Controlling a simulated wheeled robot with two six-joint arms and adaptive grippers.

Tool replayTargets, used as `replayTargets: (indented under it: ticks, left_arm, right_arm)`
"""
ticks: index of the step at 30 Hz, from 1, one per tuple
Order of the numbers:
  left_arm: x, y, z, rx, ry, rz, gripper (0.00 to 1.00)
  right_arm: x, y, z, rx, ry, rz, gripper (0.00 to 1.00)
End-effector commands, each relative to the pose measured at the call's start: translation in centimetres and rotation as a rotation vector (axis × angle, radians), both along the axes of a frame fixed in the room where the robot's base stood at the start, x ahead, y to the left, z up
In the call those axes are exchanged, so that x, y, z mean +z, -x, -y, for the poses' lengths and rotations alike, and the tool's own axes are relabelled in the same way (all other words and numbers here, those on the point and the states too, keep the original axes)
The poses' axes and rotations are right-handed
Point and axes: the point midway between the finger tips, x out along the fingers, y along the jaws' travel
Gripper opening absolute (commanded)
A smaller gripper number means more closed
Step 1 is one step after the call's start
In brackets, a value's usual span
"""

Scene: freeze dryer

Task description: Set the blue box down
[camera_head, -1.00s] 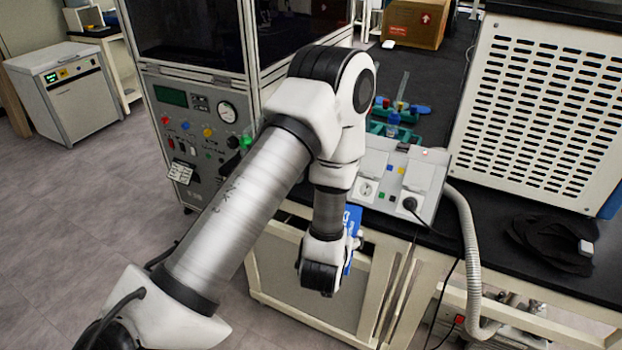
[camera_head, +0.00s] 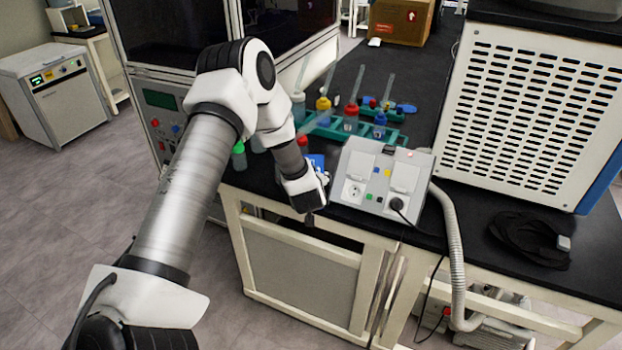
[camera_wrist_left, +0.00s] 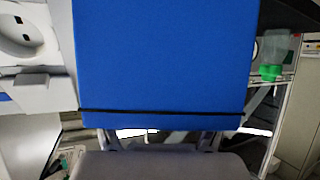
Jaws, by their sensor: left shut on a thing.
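The blue box (camera_wrist_left: 165,55) fills the middle of the left wrist view, close to the camera. My left gripper (camera_wrist_left: 160,140) is shut on it. In the head view only a small piece of the blue box (camera_head: 317,161) shows behind my left wrist, at the left end of the black bench top. The wrist hides the fingers and most of the box there. I cannot tell whether the box touches the bench. My right gripper is in neither view.
A white socket box (camera_head: 385,185) stands just right of my left wrist. Behind it are a green rack (camera_head: 350,132) and several bottles with coloured caps. A perforated white machine (camera_head: 530,110) is at the right. Bare bench top (camera_head: 425,75) lies at the back.

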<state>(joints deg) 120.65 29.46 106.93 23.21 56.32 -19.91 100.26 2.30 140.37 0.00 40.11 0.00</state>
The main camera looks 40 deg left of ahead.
Motion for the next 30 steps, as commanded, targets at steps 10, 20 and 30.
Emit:
replayTargets:
  ticks: [10,20,30]
  left_arm:
    - [-2.8,-1.8,-1.5,-0.002,-0.002,-0.005,0.34]
    - [-3.7,-1.8,-1.5,-0.001,0.0,0.0,0.34]
    - [-3.9,-1.8,-1.5,-0.001,0.001,0.0,0.85]
  right_arm:
    - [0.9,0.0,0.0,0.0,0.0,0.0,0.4]
    - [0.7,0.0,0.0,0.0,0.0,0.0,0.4]
    - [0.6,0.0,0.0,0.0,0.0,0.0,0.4]
